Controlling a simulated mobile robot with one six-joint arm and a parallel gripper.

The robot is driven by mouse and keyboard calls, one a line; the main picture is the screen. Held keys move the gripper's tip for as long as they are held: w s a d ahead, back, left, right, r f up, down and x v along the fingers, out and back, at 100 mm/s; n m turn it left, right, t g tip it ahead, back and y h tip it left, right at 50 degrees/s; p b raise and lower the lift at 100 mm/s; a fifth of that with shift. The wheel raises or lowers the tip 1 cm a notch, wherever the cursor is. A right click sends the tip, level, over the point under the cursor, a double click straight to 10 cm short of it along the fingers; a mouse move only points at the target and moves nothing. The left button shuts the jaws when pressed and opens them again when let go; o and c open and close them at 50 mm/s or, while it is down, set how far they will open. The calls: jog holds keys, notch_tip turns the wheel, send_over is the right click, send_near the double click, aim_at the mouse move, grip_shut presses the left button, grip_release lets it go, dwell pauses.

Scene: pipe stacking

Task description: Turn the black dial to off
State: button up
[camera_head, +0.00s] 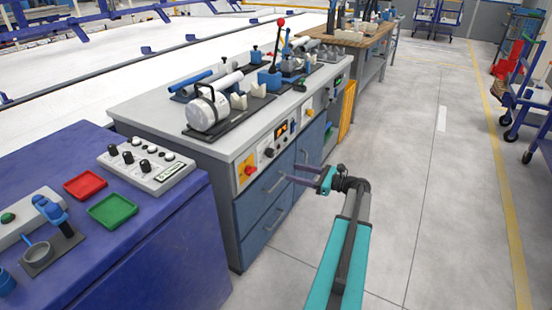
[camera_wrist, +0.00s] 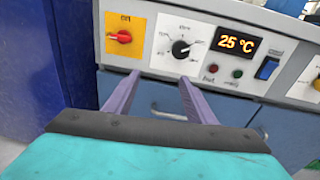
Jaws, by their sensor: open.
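The black dial (camera_wrist: 181,49) is a round knob on a white panel with printed marks around it, in the upper middle of the wrist view. Its white pointer line is aimed to the upper right. In the head view the dial (camera_head: 269,152) is a small dark spot on the front of the grey-topped bench. My gripper (camera_wrist: 162,85) has its two purple fingers apart and empty, just below and in front of the dial, not touching it. In the head view my gripper (camera_head: 284,174) is in front of the bench's drawers.
Left of the dial is a red knob on a yellow plate (camera_wrist: 124,37). Right of it are a display reading 25 °C (camera_wrist: 237,43), small red and green lamps and a blue switch (camera_wrist: 267,68). Drawers with handles (camera_wrist: 164,114) lie below. Open floor (camera_head: 400,150) is at right.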

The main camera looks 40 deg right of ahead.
aim_at(273, 155)
jog(key=shift+m+t+h, duration=0.4)
jog(key=shift+m+t, duration=0.1)
jog(key=d+r, duration=0.1)
jog(key=s+d, duration=0.1)
jog(key=d+r, duration=0.1)
jog(key=shift+s+d+r, duration=0.35)
jog(key=b+x, duration=0.1)
jog(key=x, duration=1.2)
jog(key=shift+w, duration=0.35)
jog(key=c, duration=1)
jog(key=shift+a+f, duration=0.1)
jog(key=shift+a, duration=0.15)
jog(key=shift+c, duration=0.2)
jog(key=shift+d, duration=0.1)
